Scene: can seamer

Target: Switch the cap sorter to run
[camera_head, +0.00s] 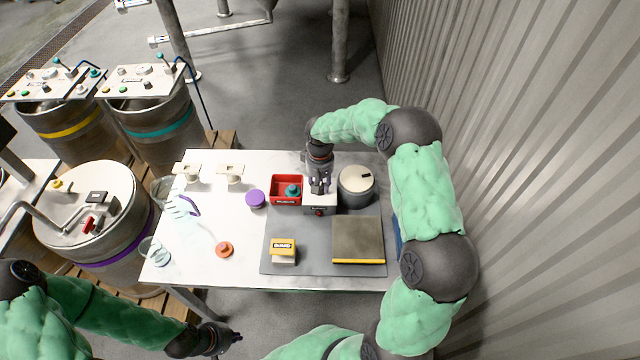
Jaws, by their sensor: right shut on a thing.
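A small white box (321,208) with a dark label and a red spot on its front stands on the work table, between a red bin and a round drum (357,185) with a cream lid. I cannot tell which of these is the cap sorter. My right gripper (319,190) points down onto the top of the white box and is shut on a small part there. Its fingers hide that part, so I cannot tell the switch's position. My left gripper (232,338) is low in front of the table, away from everything; its fingers are too small to read.
The red bin (286,201) holds a teal piece. A yellow-and-white labelled block (283,250) and a grey plate with a yellow edge (358,240) lie on the grey mat. A purple cap (255,198), an orange cap (224,249) and clear glasses (154,251) stand left. A corrugated wall (540,150) is right.

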